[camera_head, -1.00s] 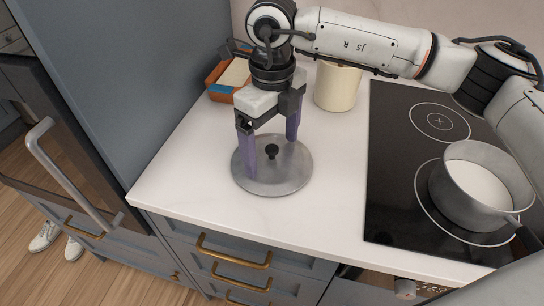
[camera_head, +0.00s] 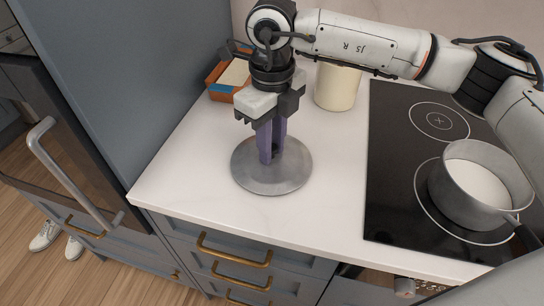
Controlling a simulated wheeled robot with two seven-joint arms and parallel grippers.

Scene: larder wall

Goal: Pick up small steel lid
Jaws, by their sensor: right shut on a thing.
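The small steel lid (camera_head: 272,182) is a round grey disc lying flat on the white counter, left of the hob. Its dark knob showed earlier and is now hidden between the fingers. My right gripper (camera_head: 271,155) comes down from above with purple fingers closed on the lid's knob at the middle of the disc. The lid appears to rest on the counter. My left gripper is not in view.
A steel pot (camera_head: 477,187) with pale contents stands on the black hob (camera_head: 395,150) at the right. A cream canister (camera_head: 337,87) and an orange box (camera_head: 217,80) stand behind the gripper. A tall blue-grey cabinet (camera_head: 125,80) borders the counter (camera_head: 190,175) on the left.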

